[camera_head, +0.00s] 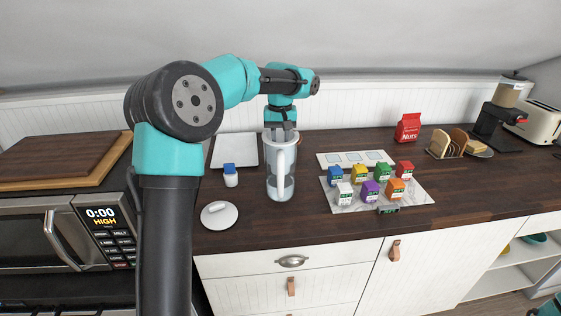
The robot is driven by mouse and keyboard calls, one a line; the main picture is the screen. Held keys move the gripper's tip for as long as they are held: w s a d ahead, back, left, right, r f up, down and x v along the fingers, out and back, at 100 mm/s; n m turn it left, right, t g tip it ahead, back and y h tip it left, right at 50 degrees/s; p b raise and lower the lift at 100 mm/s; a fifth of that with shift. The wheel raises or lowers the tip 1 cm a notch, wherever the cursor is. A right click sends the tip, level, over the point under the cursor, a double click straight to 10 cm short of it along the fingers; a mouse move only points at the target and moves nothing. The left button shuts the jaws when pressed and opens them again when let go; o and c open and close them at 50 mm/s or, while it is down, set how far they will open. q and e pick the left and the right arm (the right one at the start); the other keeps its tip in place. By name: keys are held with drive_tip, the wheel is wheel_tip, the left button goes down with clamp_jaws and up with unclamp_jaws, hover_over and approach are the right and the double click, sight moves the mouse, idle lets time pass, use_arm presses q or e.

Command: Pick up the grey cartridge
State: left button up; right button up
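My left gripper (284,133) points straight down at the mouth of a clear, pale jug (281,188) with a handle. Its fingertips are at or just inside the rim; I cannot tell if they are open or shut, or touch anything. No grey cartridge can be clearly made out; the inside of the jug is mostly hidden by its handle and the gripper. A small white cartridge-like piece with a blue top (230,175) stands on the counter left of the jug. My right gripper is out of view.
A round white lid-like piece (219,214) lies left of the jug, and a white flat tray (234,150) behind. Several coloured cartons (371,190) stand on a mat (417,191) to the right. Bare counter (285,228) lies in front of the jug.

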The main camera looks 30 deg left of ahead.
use_arm(q)
drive_tip(key=shift+d+f, duration=0.1)
drive_tip(key=shift+f, duration=1.75)
drive_tip(key=shift+c, duration=0.3)
clamp_jaws()
